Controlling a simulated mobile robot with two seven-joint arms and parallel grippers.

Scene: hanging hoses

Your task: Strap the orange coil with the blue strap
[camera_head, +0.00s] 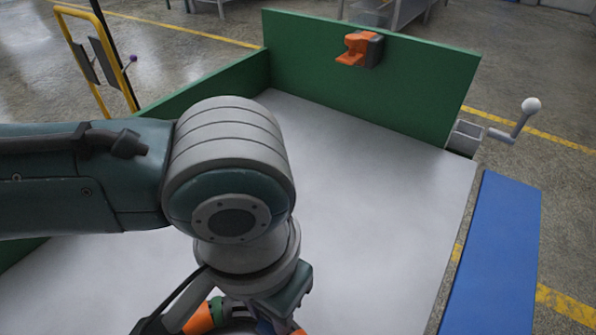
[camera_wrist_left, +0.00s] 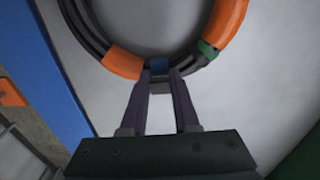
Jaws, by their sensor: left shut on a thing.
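The coil is a ring of black hose with orange sections (camera_wrist_left: 228,20) and a green band (camera_wrist_left: 208,50). Its lower edge shows at the top of the left wrist view. My left gripper (camera_wrist_left: 161,76) is shut on that edge, with a small blue patch (camera_wrist_left: 159,65) between its fingertips. I cannot tell whether this patch is the blue strap. My right gripper is not in view.
A pale work surface (camera_head: 370,190) has green walls (camera_head: 420,85) at the back and left; its middle and right are clear. An orange and grey fixture (camera_head: 356,48) is on the back wall. A crank with a white knob (camera_head: 530,105) and a blue panel (camera_head: 495,245) are at the right.

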